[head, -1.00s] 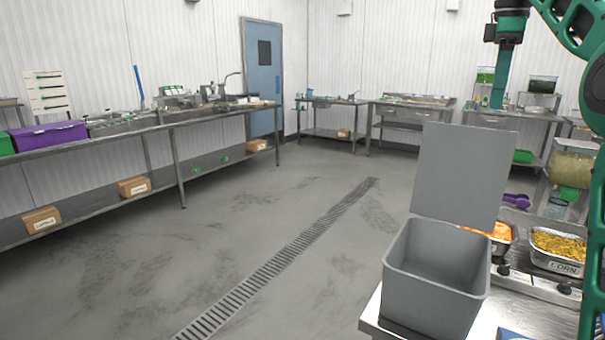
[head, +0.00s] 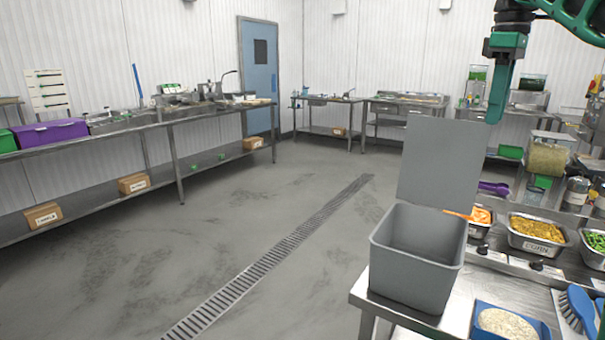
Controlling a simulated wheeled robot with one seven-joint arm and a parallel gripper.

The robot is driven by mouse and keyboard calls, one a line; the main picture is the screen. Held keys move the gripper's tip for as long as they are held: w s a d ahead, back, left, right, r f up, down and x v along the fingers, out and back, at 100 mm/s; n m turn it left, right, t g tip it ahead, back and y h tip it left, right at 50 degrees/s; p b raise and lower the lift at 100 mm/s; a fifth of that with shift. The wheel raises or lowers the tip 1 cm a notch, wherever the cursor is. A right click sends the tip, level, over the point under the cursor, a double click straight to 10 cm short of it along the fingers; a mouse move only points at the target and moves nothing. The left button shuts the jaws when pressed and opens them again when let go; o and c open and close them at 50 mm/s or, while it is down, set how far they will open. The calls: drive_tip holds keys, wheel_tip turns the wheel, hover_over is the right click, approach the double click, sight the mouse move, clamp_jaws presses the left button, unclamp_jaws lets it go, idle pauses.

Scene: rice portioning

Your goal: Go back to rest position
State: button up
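My green arm (head: 577,14) enters from the top right corner. The open grey bin (head: 416,268) stands on the steel counter's near left corner, and the part of its inside that shows is empty. A blue tray (head: 545,330) holds white rice (head: 507,324) at the bottom right.
Trays of orange food (head: 481,215), corn (head: 537,228) and green vegetables (head: 597,241) line the counter. A blue brush (head: 582,307) lies at the right edge. The bin's upright lid (head: 440,165) rises beneath my gripper. The floor to the left is clear.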

drive_tip(key=s+f+m, duration=1.5)
drive_tip(key=s+f, duration=1.9)
drive_tip(key=shift+s+f+g, duration=0.15)
drive_tip(key=shift+f+g, duration=0.1)
drive_tip(key=shift+g, duration=0.05)
